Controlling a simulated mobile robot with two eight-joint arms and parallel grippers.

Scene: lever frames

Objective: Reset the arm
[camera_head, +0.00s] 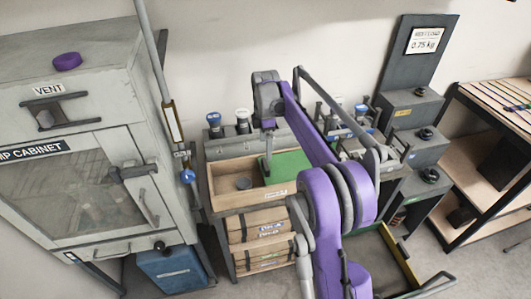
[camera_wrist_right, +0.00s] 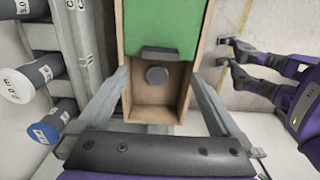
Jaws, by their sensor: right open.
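My right arm is purple and grey and reaches up over the workbench in the head view. My right gripper (camera_head: 267,160) hangs above the wooden tray (camera_head: 222,190), beside its green panel (camera_head: 290,166). In the wrist view my right gripper (camera_wrist_right: 162,85) is open, with its two grey fingers apart and nothing between them touching. The tray (camera_wrist_right: 125,100) lies beyond the fingers, with the green panel (camera_wrist_right: 160,22) and a small dark round piece (camera_wrist_right: 157,75) in it. My left gripper cannot be made out in the head view.
A grey cabinet (camera_head: 75,215) with a latch handle stands at left. Capped cylinders (camera_head: 242,120) stand behind the tray. A scale-like stand (camera_head: 412,60) reading 0.75 kg and a shelf (camera_head: 480,150) stand at right. A blue bin (camera_head: 172,270) sits on the floor.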

